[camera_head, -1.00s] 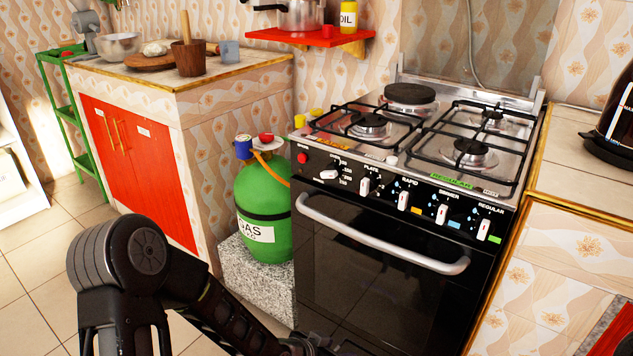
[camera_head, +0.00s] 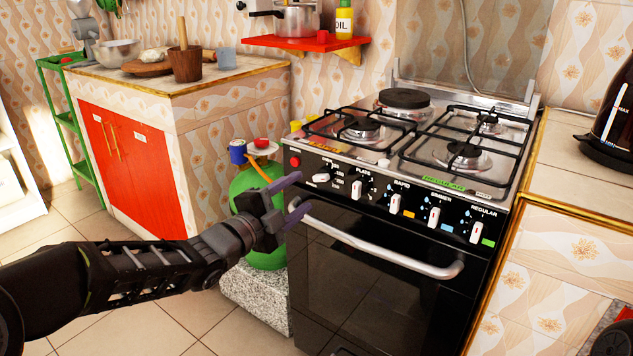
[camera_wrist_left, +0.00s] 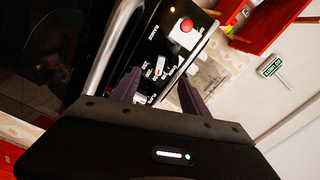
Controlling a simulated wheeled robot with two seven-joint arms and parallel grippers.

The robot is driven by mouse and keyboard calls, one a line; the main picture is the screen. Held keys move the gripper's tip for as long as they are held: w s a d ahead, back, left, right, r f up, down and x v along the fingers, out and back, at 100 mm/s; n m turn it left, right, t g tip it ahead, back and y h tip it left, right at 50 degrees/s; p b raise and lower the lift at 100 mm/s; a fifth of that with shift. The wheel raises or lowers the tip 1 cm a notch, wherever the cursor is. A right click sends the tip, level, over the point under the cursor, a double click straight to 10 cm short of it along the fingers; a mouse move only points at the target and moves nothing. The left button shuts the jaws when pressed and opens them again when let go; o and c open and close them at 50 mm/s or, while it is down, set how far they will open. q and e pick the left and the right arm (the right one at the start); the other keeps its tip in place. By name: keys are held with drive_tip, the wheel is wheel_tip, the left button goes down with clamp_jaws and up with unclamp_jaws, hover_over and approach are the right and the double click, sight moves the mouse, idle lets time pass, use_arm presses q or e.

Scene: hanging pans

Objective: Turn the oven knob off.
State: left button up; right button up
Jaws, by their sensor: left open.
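The oven's front panel carries a row of white knobs. The leftmost knob (camera_head: 321,177), which I take for the oven knob, lies nearly sideways, while the other knobs, such as the second one (camera_head: 357,189), stand upright. My left gripper (camera_head: 292,197) is open and empty, just left of the panel, its fingers pointing right toward the leftmost knob without touching it. In the left wrist view, a white knob (camera_wrist_left: 160,66) shows beyond and between the open fingers (camera_wrist_left: 158,79). My right gripper is not in view.
The oven door handle (camera_head: 370,244) runs just below the knobs, close to my lower finger. A red button (camera_head: 295,162) sits left of the leftmost knob. A green gas bottle (camera_head: 262,258) stands behind my gripper. Pan supports (camera_head: 465,150) top the stove.

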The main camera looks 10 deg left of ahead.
sight(319, 180)
use_arm(q)
drive_tip(key=b+x, duration=0.1)
drive_tip(key=x, duration=0.6)
drive_tip(key=shift+w, duration=0.15)
clamp_jaws()
idle(0.4)
